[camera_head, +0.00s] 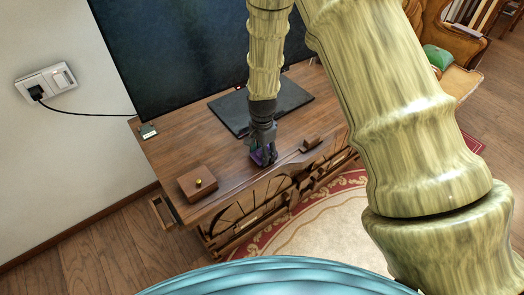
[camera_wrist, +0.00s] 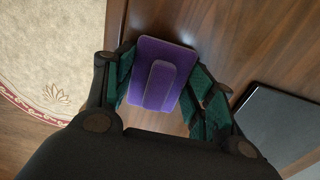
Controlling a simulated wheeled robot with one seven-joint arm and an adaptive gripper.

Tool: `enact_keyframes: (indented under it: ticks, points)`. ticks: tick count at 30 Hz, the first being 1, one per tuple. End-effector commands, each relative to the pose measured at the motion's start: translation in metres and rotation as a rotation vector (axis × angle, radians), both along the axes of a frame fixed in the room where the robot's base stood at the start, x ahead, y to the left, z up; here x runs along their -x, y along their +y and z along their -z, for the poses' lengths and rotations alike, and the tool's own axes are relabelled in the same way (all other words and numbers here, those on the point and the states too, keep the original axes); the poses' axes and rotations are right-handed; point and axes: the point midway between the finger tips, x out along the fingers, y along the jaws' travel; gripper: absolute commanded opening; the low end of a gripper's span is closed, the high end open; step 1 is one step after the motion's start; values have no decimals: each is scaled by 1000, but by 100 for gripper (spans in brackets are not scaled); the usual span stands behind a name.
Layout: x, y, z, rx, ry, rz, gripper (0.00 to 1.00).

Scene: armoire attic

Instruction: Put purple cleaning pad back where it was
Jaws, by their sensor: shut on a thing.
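The purple cleaning pad (camera_wrist: 181,61) is a flat purple rectangle with a raised strip in the middle. My gripper (camera_wrist: 162,88) is shut on it, with its green-lined fingers at the pad's two sides in the wrist view. In the head view my gripper (camera_head: 264,154) points down at the front edge of the wooden desk (camera_head: 186,145), and only a little of the pad shows between the fingers. I cannot tell whether the pad touches the desk top.
A small wooden box (camera_head: 197,183) with a yellow knob is at the desk's front left. A black monitor stand (camera_head: 232,108) is behind my gripper, under a large dark screen (camera_head: 185,50). A small dark wooden piece (camera_head: 311,143) is to the right. Bare desk top lies left of my gripper.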

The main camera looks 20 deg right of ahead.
Motion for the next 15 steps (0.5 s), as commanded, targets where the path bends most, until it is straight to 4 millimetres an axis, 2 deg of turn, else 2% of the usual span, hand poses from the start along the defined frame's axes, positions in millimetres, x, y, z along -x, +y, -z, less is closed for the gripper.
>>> enact_keyframes:
  ticks: [3,4,6,7,15]
  points:
    - [0,0,3,0,1,0,29]
    - [0,0,3,0,1,0,60]
    - [0,0,3,0,1,0,73]
    - [0,0,3,0,1,0,76]
    - [0,0,3,0,0,0,76]
